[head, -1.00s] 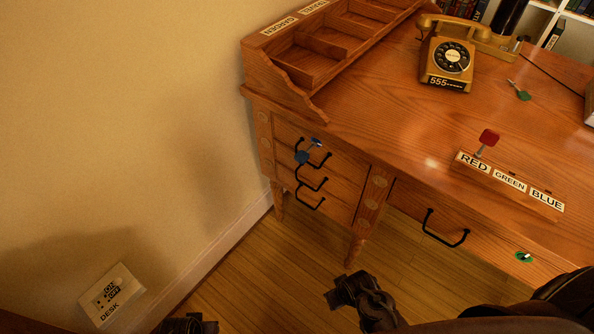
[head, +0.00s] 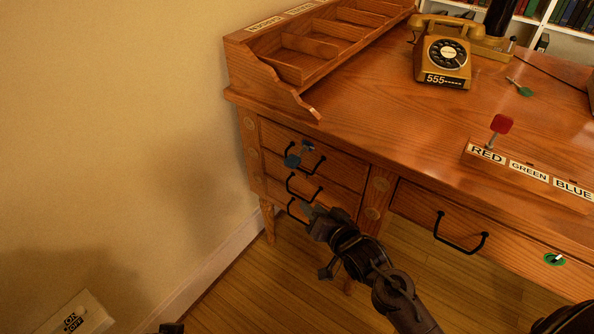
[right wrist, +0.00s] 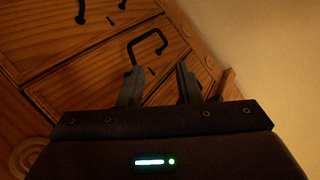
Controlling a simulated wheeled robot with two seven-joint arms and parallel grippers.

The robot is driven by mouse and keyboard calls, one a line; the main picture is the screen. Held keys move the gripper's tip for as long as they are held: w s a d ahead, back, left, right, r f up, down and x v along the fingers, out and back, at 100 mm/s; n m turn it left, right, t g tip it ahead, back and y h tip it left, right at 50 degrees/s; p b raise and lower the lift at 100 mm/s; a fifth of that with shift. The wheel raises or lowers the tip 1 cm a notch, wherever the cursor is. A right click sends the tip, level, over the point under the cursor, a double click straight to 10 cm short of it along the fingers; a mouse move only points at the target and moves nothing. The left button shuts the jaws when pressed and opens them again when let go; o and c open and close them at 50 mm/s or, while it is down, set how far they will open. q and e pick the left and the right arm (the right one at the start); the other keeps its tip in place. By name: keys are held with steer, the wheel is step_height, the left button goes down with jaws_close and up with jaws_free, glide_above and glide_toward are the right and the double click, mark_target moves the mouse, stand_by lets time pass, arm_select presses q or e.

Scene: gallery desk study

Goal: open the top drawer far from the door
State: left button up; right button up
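The desk's left stack of drawers has a top drawer (head: 335,160) with a dark bar handle (head: 312,171) and a blue key (head: 293,160) at its front. It looks closed. Below it are a middle handle (head: 302,190) and a lower handle, partly seen beside my gripper. My right gripper (head: 310,212) is in front of the lower part of this stack. In the right wrist view its two fingers (right wrist: 158,82) are apart and empty, with a dark handle (right wrist: 149,40) just beyond them; I cannot tell which drawer's. My left gripper barely shows at the bottom edge (head: 172,328).
A wide drawer (head: 490,225) with its own handle and green-ringed lock (head: 555,259) is at right. The desktop holds a compartment tray (head: 300,45), a telephone (head: 443,58), a green key (head: 520,87) and a labelled key rack (head: 530,172). A wall stands left.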

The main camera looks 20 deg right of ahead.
arm_select(q)
steer(key=shift+m+t+h, duration=0.5)
steer(key=shift+h, duration=0.2)
steer(key=d+f, duration=0.1)
steer(key=d+f+b, duration=0.1)
steer(key=d, duration=0.1)
steer(key=d+f, duration=0.1)
steer(key=shift+s+d, duration=0.35)
steer(key=shift+d, duration=0.05)
arm_select(e)
steer(key=w+r+m+t+y, duration=0.1)
steer(key=w, duration=0.2)
steer(key=w+a+r+m+t+y, duration=0.1)
steer(key=w+r+t, duration=0.1)
steer(key=w, duration=0.1)
steer(key=w+r+m+t+y, duration=0.1)
steer(key=w+r+t, duration=0.1)
steer(key=w, duration=0.2)
steer(key=shift+a+r+y, duration=0.1)
steer(key=shift+a+y, duration=0.15)
steer(key=shift+y, duration=0.05)
jaws_close()
